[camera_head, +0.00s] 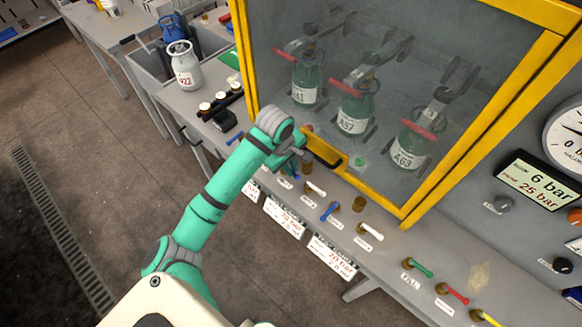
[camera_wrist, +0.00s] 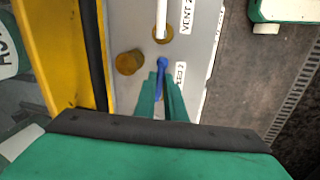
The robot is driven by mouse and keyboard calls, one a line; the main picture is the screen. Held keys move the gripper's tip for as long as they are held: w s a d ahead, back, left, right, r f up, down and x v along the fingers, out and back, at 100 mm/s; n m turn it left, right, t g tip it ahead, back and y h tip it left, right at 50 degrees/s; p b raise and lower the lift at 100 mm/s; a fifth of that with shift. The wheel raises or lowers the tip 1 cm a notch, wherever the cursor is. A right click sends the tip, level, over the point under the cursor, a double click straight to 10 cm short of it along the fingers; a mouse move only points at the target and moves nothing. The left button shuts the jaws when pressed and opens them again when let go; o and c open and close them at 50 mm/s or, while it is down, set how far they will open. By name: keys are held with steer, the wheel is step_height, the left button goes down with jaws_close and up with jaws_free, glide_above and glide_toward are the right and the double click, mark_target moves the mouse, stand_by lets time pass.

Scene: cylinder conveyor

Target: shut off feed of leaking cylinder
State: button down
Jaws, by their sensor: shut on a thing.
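Three green cylinders stand behind the window of a yellow-framed enclosure: a left one (camera_head: 307,82), a middle one marked A57 (camera_head: 352,108) and a right one marked A63 (camera_head: 410,145). Each has a red piece at its top. I cannot tell which one leaks. My gripper (camera_head: 296,162) is at the panel below the enclosure's lower left corner. In the wrist view my gripper (camera_wrist: 160,82) is shut on a blue lever (camera_wrist: 161,63), its fingers on either side. A partly hidden label lies beside the lever.
A white lever (camera_wrist: 161,14) marked VENT 2 and a brass knob (camera_wrist: 129,62) are close by. Another blue lever (camera_head: 330,211) and white lever (camera_head: 370,232) sit further right. The yellow frame (camera_head: 375,203) overhangs the panel. A grey cylinder (camera_head: 186,70) stands at left.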

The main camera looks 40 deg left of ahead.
steer(key=m, duration=0.2)
steer(key=s+a+m, duration=0.1)
steer(key=m, duration=0.1)
steer(key=shift+s+h, duration=0.15)
steer(key=shift+h, duration=0.15)
steer(key=m, duration=0.1)
steer(key=a+m, duration=0.1)
steer(key=m, duration=0.1)
steer(key=s+m+g, duration=0.1)
steer(key=m, duration=0.1)
steer(key=shift+a+h, duration=0.15)
steer(key=shift+h, duration=0.25)
steer(key=m, duration=0.2)
steer(key=a+m, duration=0.1)
steer(key=m, duration=0.1)
steer(key=shift+a+r+m+g, duration=0.1)
steer(key=shift+m+g, duration=0.3)
steer(key=shift+a+m+g, duration=0.15)
steer(key=shift+a+m, duration=0.1)
steer(key=shift+m, duration=0.55)
steer(key=shift+a+m+g, duration=0.15)
steer(key=shift+a+m, duration=0.05)
steer(key=shift+m, duration=0.6)
steer(key=c, duration=1.8)
jaws_free()
